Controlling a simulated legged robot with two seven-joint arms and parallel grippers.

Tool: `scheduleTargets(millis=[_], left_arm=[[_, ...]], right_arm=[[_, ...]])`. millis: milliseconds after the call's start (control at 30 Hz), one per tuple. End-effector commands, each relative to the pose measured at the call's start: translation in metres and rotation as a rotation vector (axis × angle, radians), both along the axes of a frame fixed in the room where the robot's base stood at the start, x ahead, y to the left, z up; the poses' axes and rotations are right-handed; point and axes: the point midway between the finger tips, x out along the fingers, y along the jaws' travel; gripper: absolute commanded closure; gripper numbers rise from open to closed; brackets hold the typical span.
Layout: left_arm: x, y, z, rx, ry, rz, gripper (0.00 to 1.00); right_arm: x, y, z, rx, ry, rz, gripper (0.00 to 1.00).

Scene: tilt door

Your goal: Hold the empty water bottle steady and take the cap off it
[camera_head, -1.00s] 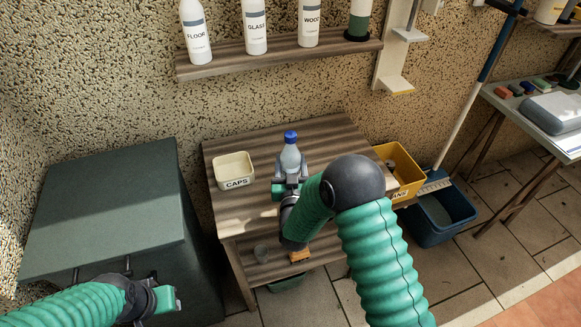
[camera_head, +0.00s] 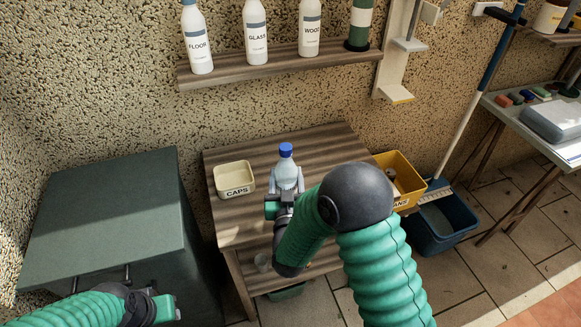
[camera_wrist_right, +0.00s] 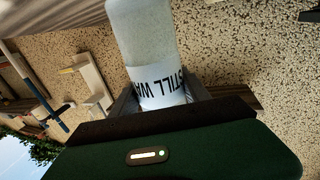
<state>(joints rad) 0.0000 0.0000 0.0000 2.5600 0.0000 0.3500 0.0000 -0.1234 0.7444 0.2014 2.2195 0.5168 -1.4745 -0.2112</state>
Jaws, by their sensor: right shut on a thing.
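The clear plastic bottle (camera_head: 285,166) with a blue cap (camera_head: 286,149) stands roughly upright over the wooden table. My right gripper (camera_head: 286,188) is shut around its lower part. In the right wrist view the bottle (camera_wrist_right: 147,45) and its white label lie between the fingers (camera_wrist_right: 158,100); the cap is out of that view. I cannot tell whether the bottle's base touches the table. My left gripper (camera_head: 165,308) is low at the left, in front of the dark green cabinet, away from the bottle. Its fingers do not show clearly.
A cream tray marked CAPS (camera_head: 234,191) sits on the table (camera_head: 255,155) left of the bottle. A yellow bin (camera_head: 404,177) and a blue bucket (camera_head: 447,225) are at the right. A shelf with several bottles (camera_head: 285,64) hangs above. The green cabinet (camera_head: 110,220) stands at the left.

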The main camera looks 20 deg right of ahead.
Motion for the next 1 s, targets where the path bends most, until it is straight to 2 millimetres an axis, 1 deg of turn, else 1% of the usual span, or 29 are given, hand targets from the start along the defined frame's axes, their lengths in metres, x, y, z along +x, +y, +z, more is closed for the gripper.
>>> scheduleTargets(millis=[33,100,200,300,400,467,700,733,1000], left_arm=[[0.000,0.000,-0.001,0.000,0.000,0.000,0.64],[0.000,0.000,-0.002,0.000,0.000,0.000,0.64],[0.000,0.000,-0.003,0.000,0.000,0.000,0.64],[0.000,0.000,-0.003,0.000,0.000,0.000,0.64],[0.000,0.000,-0.003,0.000,0.000,0.000,0.64],[0.000,0.000,-0.003,0.000,0.000,0.000,0.64],[0.000,0.000,-0.003,0.000,0.000,0.000,0.64],[0.000,0.000,-0.003,0.000,0.000,0.000,0.64],[0.000,0.000,-0.003,0.000,0.000,0.000,0.64]], right_arm=[[-0.013,0.010,0.001,0.000,0.000,0.006,0.87],[-0.031,0.021,0.003,0.000,0.001,0.006,0.87],[-0.055,0.035,0.006,0.000,0.000,0.005,0.87],[-0.073,0.045,0.008,0.001,-0.001,0.004,0.87],[-0.083,0.050,0.009,0.001,-0.001,0.002,0.87],[-0.086,0.052,0.010,0.001,-0.001,0.001,0.87],[-0.087,0.052,0.010,0.001,-0.001,0.000,0.87],[-0.087,0.052,0.010,0.001,-0.001,0.000,0.47],[-0.087,0.052,0.010,0.001,-0.001,-0.001,0.83]])
